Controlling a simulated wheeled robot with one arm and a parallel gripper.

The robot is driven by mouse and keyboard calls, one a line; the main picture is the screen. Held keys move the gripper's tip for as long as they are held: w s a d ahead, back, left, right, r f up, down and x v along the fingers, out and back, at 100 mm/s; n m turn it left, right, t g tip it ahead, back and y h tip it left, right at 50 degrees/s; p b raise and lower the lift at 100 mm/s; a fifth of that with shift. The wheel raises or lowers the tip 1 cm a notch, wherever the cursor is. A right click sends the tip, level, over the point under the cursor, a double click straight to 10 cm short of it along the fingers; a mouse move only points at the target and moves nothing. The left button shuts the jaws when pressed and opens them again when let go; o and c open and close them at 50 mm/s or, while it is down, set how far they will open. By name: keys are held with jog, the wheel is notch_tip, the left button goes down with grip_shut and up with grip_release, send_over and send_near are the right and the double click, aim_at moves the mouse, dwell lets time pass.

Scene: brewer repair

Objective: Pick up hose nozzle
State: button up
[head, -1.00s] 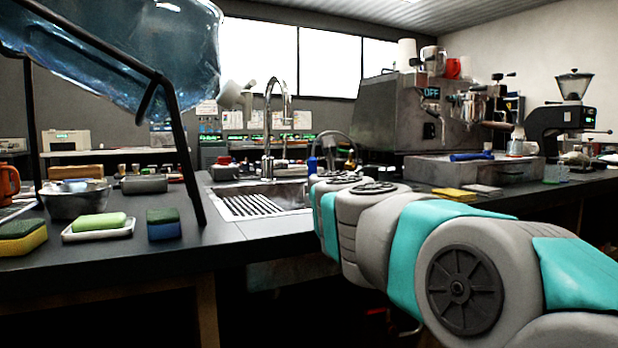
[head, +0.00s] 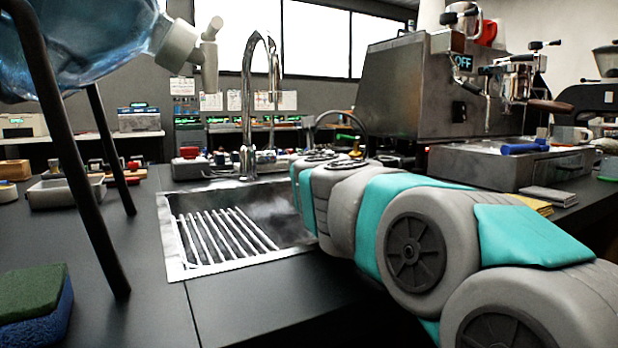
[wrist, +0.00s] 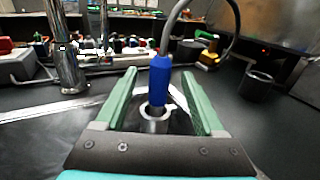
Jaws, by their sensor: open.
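The hose nozzle (wrist: 160,80) has a blue grip and stands upright in a round metal holder (wrist: 154,114) on the dark counter in the wrist view. A grey hose (wrist: 176,18) rises from its top and loops to the right. My gripper (wrist: 160,74) is open, with one green finger on each side of the nozzle. I cannot tell whether either finger touches it. In the head view the hose arch (head: 338,114) shows behind the end of my arm, which hides the nozzle and my gripper.
A sink (head: 240,240) with a rack and a tall chrome faucet (head: 247,110) lies left of my arm. The espresso machine (head: 415,90) stands behind it to the right. A dark cup (wrist: 258,82) is right of the nozzle. A water bottle (head: 90,50) hangs at upper left.

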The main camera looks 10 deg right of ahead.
jog(key=w+d+p, duration=0.1)
jog(key=w, duration=0.5)
jog(key=shift+r, duration=0.15)
grip_shut()
dwell(0.6)
dwell(0.8)
